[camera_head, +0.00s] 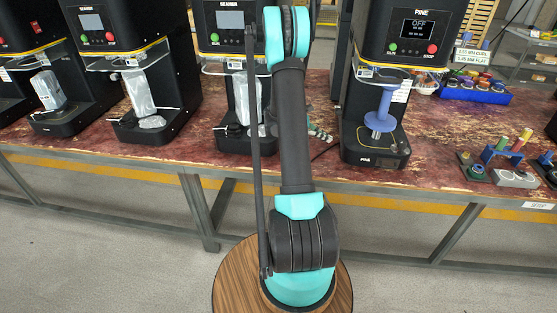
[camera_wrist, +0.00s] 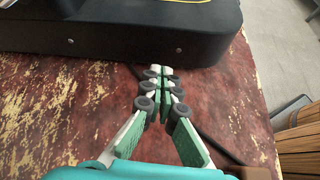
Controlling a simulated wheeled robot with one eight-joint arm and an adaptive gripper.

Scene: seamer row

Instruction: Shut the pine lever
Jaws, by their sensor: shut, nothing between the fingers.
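The pine machine (camera_head: 420,35) stands on the worn red bench, right of my arm in the head view. It has a PINE label, an OFF screen and a blue spool-shaped part (camera_head: 380,118) above its base (camera_head: 372,152). I cannot clearly make out its lever. My gripper (camera_head: 320,136) shows in the head view just left of that base, partly hidden behind my arm. In the wrist view my gripper (camera_wrist: 162,84) has its green and white fingers together, empty, over the bench. A dark machine base (camera_wrist: 120,38), seemingly the pine's side, lies just ahead.
Other dark machines stand left, including one labelled SEAMER (camera_head: 232,25) close behind my arm. A blue tray (camera_head: 475,92) and a tool rack (camera_head: 505,150) sit right. A black cable (camera_wrist: 215,145) lies on the bench (camera_wrist: 60,110) beside my fingers.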

